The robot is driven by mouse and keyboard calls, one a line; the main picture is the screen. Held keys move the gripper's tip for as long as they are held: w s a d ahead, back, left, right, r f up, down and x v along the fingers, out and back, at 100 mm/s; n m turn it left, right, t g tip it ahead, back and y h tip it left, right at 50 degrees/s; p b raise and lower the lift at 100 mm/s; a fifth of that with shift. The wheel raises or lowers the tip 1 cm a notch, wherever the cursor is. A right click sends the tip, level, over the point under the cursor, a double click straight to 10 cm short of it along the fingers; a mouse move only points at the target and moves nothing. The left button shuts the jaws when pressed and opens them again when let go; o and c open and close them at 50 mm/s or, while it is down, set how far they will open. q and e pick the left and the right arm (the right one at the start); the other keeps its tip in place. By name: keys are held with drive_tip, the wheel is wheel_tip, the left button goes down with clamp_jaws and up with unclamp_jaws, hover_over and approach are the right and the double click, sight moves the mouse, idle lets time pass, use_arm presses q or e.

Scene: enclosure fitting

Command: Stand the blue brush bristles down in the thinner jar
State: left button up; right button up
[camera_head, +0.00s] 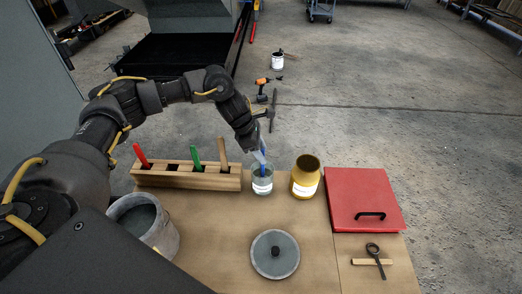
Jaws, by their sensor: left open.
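The blue brush (263,168) stands nearly upright in the clear glass jar (262,187) with a white label, which looks like the thinner jar. Its upper end is at my left gripper and its lower end is inside the jar; the bristles are too small to make out. My left gripper (261,152) is just above the jar's mouth, pointing down, with its fingers open beside the brush handle. Whether a finger still touches the handle cannot be told. My right gripper is not in view.
A wooden rack (190,181) holds red, green and tan handles. A yellow jar (305,178) stands right of the glass jar. A red lidded box (362,195), a round grey lid (275,254), a grey pot (148,222) and a dark tool (375,258) are on the table.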

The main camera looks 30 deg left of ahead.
use_arm(q)
drive_tip(key=b+v, duration=0.2)
drive_tip(key=v, duration=0.8)
drive_tip(key=shift+a+r+b, duration=0.2)
drive_tip(key=shift+r+b, duration=0.1)
drive_tip(key=shift+r, duration=0.05)
idle(0.6)
